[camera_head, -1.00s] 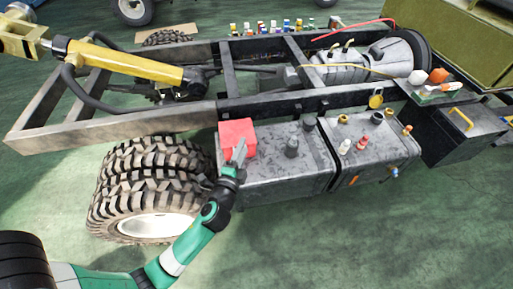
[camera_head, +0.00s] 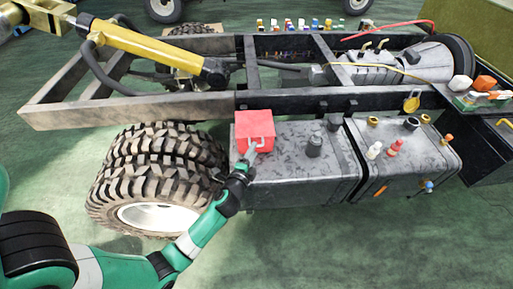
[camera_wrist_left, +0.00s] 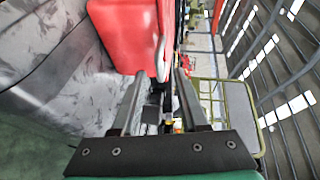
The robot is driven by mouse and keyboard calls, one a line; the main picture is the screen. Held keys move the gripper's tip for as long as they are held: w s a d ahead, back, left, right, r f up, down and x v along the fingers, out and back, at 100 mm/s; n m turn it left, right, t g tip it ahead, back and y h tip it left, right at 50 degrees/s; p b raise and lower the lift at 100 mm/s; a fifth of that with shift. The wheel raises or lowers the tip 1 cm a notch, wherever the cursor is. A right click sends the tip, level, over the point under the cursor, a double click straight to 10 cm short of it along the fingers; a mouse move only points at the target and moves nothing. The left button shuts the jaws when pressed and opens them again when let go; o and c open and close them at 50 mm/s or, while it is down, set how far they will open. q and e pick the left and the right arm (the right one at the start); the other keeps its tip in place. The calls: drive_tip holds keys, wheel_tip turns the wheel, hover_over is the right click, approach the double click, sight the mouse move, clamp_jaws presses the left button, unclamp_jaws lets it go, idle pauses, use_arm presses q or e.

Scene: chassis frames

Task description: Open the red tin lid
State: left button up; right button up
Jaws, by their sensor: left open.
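The red tin (camera_head: 254,128) is a box sitting on the left end of a grey metal tank. Its top looks closed, and a pale handle (camera_head: 262,141) shows on its front. My left gripper (camera_head: 251,153) is open just in front of the tin's lower front, close to the handle. In the left wrist view the red tin (camera_wrist_left: 125,32) fills the upper middle. The pale handle (camera_wrist_left: 160,48) lines up with the gap between the open fingers (camera_wrist_left: 161,76). I cannot tell whether the fingers touch it. My right gripper is not in view.
The chassis rail (camera_head: 140,112) runs behind. A second tank (camera_head: 405,170) with small bottles stands right. The green floor in front is clear.

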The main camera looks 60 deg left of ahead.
use_arm(q)
drive_tip(key=b+x, duration=0.1)
drive_tip(key=x, duration=0.3)
drive_tip(key=shift+a, duration=0.1)
clamp_jaws()
idle(1.3)
